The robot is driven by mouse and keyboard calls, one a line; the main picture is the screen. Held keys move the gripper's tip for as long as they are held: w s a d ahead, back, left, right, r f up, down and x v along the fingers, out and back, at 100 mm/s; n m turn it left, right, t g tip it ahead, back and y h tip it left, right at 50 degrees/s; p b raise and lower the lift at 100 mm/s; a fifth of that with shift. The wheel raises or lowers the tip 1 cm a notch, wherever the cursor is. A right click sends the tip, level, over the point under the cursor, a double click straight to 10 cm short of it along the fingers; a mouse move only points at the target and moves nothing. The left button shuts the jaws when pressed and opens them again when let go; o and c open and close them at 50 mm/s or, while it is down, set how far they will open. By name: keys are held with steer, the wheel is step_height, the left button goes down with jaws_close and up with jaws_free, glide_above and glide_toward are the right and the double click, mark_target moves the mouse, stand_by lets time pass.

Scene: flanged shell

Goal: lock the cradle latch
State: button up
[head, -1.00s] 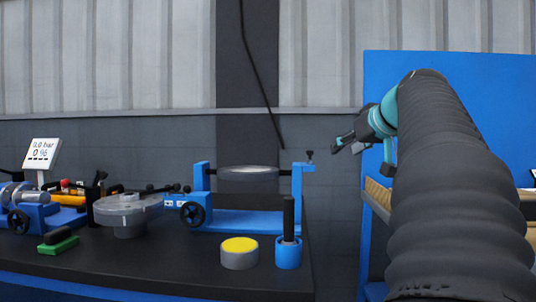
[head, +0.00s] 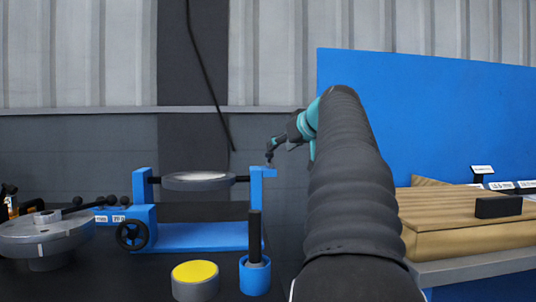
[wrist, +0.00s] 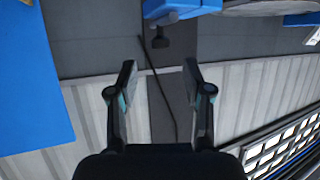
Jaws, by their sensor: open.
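The blue cradle (head: 200,237) stands on the dark bench and carries a grey disc-shaped part (head: 198,181) between two posts. In the wrist view my gripper (wrist: 160,76) is open and empty.
A yellow-topped grey cylinder (head: 195,280) and a blue cup with a black handle (head: 255,275) stand in front of the cradle. A grey flanged part (head: 45,235) is at left. A wooden stack (head: 455,235) and blue panel (head: 430,120) are at right.

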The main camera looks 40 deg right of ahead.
mark_target(269, 153)
steer(key=x, duration=0.7)
steer(key=shift+w, duration=0.3)
jaws_close()
